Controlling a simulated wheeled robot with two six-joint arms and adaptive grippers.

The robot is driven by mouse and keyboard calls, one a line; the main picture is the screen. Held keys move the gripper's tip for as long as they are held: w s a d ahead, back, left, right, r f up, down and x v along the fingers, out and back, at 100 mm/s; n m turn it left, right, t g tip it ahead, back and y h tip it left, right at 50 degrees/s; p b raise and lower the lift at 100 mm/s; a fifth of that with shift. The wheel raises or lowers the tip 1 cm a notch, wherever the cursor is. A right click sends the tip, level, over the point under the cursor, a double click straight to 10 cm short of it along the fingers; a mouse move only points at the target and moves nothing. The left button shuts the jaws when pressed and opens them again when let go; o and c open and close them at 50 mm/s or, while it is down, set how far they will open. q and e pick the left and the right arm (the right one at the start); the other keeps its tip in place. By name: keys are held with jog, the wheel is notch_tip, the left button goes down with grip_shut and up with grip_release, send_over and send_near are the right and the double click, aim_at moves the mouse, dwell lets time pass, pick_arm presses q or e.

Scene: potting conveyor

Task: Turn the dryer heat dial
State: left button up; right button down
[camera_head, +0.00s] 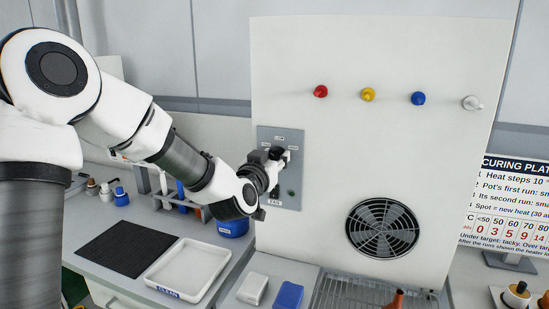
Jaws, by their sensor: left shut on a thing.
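The dryer is a tall white panel (320,200) with a grey control plate (265,134) on its left side. The plate carries small labels, one reading FAN, and a small green spot at its lower right. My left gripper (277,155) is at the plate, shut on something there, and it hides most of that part. The heat dial is behind the gripper, so I cannot see its setting. My right gripper is not in view.
Red (321,91), yellow (368,94), blue (418,98) and white (471,103) knobs stick out of the panel above a round fan grille (382,228). A white tray (218,254) and black mat (103,252) lie at left. A printed chart (508,205) stands at right.

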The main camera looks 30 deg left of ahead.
pick_arm(q)
jog(key=shift+r+m, duration=0.1)
jog(key=shift+m, duration=0.3)
jog(key=m+p, duration=0.1)
jog(key=m, duration=0.4)
jog(key=m+p, duration=0.2)
jog(key=m, duration=0.4)
jog(key=shift+d+m, duration=0.1)
jog(key=shift+m, duration=0.2)
jog(key=m+p, duration=0.2)
jog(key=m, duration=0.4)
jog(key=shift+p, duration=0.4)
jog(key=m, duration=0.2)
jog(key=m+p, duration=0.2)
jog(key=m, duration=0.1)
jog(key=shift+f+m, duration=0.3)
jog(key=o, duration=1.1)
jog(key=shift+w, duration=0.1)
jog(key=shift+o, duration=0.2)
